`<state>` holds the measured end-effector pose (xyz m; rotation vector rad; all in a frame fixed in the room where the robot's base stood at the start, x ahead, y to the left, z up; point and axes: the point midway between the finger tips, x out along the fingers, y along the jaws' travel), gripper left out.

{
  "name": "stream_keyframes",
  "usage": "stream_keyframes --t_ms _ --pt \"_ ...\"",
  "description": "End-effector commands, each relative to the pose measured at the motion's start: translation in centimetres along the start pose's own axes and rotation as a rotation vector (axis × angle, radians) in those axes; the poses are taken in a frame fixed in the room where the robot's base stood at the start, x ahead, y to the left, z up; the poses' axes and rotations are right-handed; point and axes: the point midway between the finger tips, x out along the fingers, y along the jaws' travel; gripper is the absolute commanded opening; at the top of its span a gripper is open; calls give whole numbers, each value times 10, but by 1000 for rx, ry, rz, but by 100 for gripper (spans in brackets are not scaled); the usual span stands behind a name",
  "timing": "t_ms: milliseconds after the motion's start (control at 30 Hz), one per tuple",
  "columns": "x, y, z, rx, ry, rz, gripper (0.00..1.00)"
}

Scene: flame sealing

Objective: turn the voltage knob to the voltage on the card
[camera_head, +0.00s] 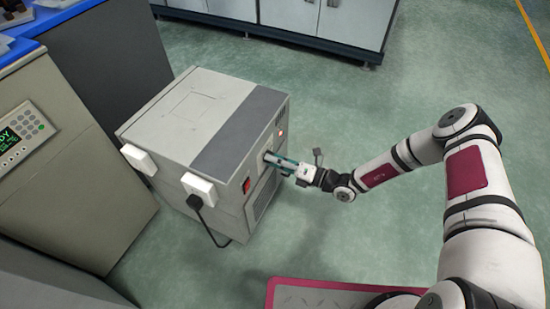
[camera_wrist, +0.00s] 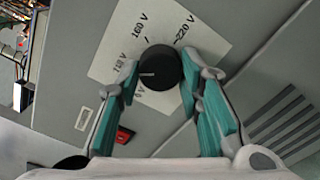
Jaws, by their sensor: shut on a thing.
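The black round voltage knob (camera_wrist: 163,70) sits on a pale dial plate (camera_wrist: 112,36) on the front of a grey cabinet (camera_head: 168,116). The plate reads 160 V and 220 V, with a partly covered mark that looks like 110 V and one like 0 V. The knob's white line points left in the wrist view, roughly between the two lower marks. My gripper (camera_wrist: 160,64) is shut on the knob, one teal finger on each side. In the head view my gripper (camera_head: 270,158) reaches the cabinet front from the right and hides the knob. I can make out no separate voltage card.
A red switch (camera_head: 246,185) is on the cabinet front beside my gripper, and vent slots (camera_wrist: 280,122) lie at the right in the wrist view. A lit indicator (camera_head: 281,132) is near the top edge. A plug with a black cable (camera_head: 205,222) hangs at the cabinet's side. Green floor (camera_head: 340,110) is clear.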

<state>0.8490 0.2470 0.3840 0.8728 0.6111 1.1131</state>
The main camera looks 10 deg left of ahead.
Motion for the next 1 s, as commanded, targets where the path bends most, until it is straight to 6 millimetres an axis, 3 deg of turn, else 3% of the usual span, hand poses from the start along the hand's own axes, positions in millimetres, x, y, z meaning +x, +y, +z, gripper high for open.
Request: stream_keyframes --t_ms 1000 --pt "-1 0 0 914 -1 -5 5"
